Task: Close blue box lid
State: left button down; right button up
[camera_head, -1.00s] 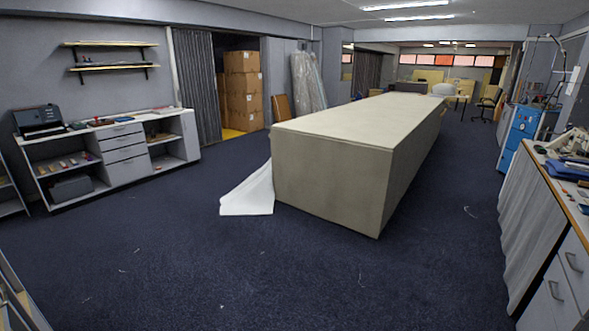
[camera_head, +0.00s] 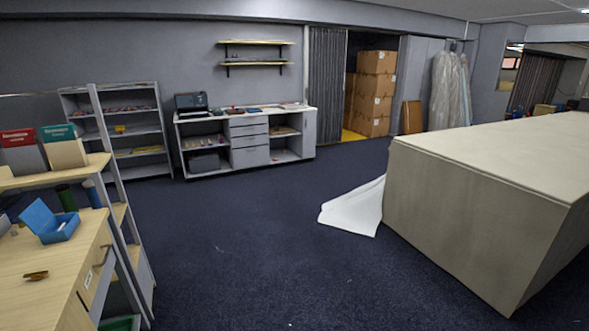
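A blue box (camera_head: 62,232) sits on a light wooden worktop at the left of the head view. Its lid (camera_head: 38,216) stands open, tilted up at the box's left side. The box is small in the view and its contents cannot be made out. Neither of my grippers shows in the head view.
The wooden worktop (camera_head: 30,262) with a shelf frame (camera_head: 110,170) stands at the left. A small brass-coloured item (camera_head: 36,275) lies near the box. The long cloth-covered table (camera_head: 450,215) fills the right, with white cloth (camera_head: 355,208) on the floor. Dark carpet (camera_head: 240,255) between is clear.

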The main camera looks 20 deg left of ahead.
aim_at(38, 215)
jog(key=i+j+u, duration=0.25)
jog(key=u, duration=0.25)
jog(key=i+j+u, duration=0.1)
jog(key=i+u, duration=0.65)
jog(key=u, duration=0.2)
jog(key=i+l+u, duration=0.1)
jog(key=i+u, duration=0.25)
jog(key=u, duration=0.15)
jog(key=i+l+u, duration=0.25)
jog(key=u, duration=0.25)
jog(key=i, duration=0.05)
